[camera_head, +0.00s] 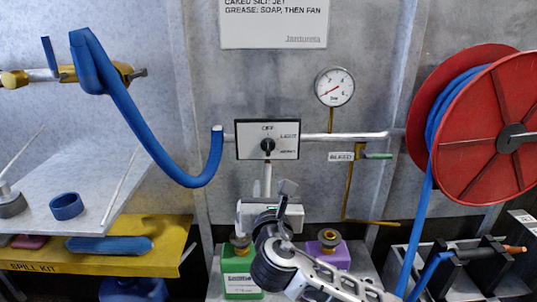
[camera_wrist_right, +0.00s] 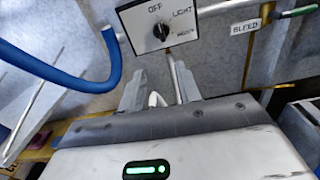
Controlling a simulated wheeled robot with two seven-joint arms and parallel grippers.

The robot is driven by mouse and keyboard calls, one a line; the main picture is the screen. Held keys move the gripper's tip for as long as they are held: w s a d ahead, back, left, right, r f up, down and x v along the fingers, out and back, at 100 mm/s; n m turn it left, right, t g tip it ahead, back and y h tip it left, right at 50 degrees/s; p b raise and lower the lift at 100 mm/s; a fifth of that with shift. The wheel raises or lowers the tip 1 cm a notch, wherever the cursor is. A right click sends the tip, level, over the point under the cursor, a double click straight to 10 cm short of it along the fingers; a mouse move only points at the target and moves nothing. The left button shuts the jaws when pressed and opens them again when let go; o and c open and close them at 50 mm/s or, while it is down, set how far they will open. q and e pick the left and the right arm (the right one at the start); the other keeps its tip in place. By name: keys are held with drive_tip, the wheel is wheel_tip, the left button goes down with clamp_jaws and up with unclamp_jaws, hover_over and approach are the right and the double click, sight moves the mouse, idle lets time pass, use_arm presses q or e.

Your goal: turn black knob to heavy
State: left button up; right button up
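The black knob (camera_head: 268,145) sits on a white dial plate (camera_head: 250,142) on the back wall. The plate reads OFF at the top and LIGHT at the right; a third label at lower right is too small to read clearly. In the right wrist view the knob (camera_wrist_right: 162,30) shows a pale mark that seems to point up toward OFF. My right gripper (camera_head: 266,200) is below the plate in the head view. In the wrist view its two fingers (camera_wrist_right: 160,85) are spread apart, empty, with the knob beyond their tips. My left gripper is not in view.
A pipe (camera_head: 345,137) runs right from the plate past a gauge (camera_head: 334,87) and a BLEED valve (camera_head: 375,155). A blue hose (camera_head: 150,140) hangs at left. A red reel (camera_head: 490,130) stands at right. Green (camera_head: 240,275) and purple (camera_head: 330,255) bottles stand below.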

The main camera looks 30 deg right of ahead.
approach(268, 148)
drive_tip(key=b+x, duration=0.1)
drive_tip(key=x, duration=0.7)
drive_tip(key=shift+w+f, duration=0.1)
drive_tip(key=shift+w, duration=0.1)
clamp_jaws()
